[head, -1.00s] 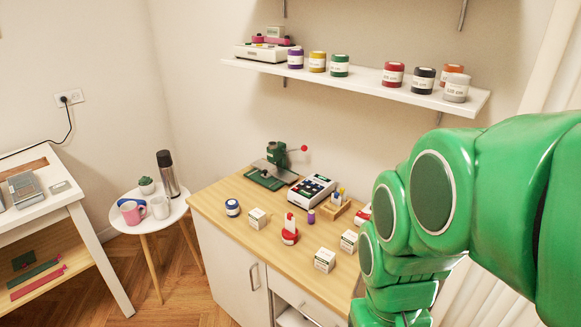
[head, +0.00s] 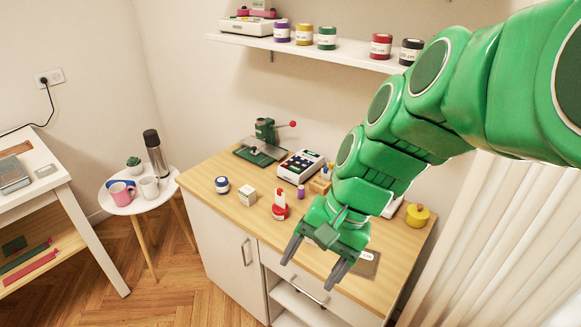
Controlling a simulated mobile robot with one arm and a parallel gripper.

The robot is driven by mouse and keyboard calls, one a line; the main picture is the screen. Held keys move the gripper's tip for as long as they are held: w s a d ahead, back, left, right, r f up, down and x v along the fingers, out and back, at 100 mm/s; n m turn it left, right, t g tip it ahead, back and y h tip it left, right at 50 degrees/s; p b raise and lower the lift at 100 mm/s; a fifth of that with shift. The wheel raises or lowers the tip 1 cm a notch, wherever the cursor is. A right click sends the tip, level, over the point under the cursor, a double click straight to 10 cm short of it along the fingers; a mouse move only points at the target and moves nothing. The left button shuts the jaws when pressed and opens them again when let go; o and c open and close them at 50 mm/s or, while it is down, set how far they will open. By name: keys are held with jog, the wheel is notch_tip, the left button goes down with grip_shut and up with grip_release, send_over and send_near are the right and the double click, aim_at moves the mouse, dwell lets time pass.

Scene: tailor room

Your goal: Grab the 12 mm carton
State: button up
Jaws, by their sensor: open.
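A small white carton (head: 247,197) with a printed label stands on the wooden counter, left of the red-and-white item. Its label is too small to read, so I cannot tell whether it is the 12 mm one. Other cartons seen earlier on the right part of the counter are hidden behind my arm and gripper now. My gripper (head: 311,267) is over the counter's front right part, pointing down and forward, its two dark fingers spread apart. Nothing shows between the fingers.
The counter (head: 215,212) also holds a blue-and-white jar (head: 222,185), a red-and-white item (head: 280,205), a keyed machine (head: 300,166), a green press (head: 265,142) and a yellow pot (head: 417,215). A shelf (head: 300,48) with jars hangs above. A round side table (head: 130,205) stands left.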

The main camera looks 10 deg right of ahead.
jog(key=w+r+m+t+y, duration=0.1)
jog(key=w+m+t+y, duration=0.35)
jog(key=w+m, duration=0.85)
jog(key=w+d+m+t+y, duration=0.1)
jog(key=w+d+m+t, duration=0.55)
jog(key=w+d, duration=0.75)
jog(key=shift+m+g, duration=0.55)
jog(key=shift+g, duration=0.15)
jog(key=f, duration=0.9)
jog(key=w+a+f, duration=0.1)
jog(key=f, duration=0.8)
jog(key=w+a+f, duration=0.1)
jog(key=f, duration=0.9)
jog(key=shift+f, duration=0.25)
jog(key=shift+x, duration=3.85)
jog(key=shift+d, duration=0.15)
jog(key=shift+c, duration=0.3)
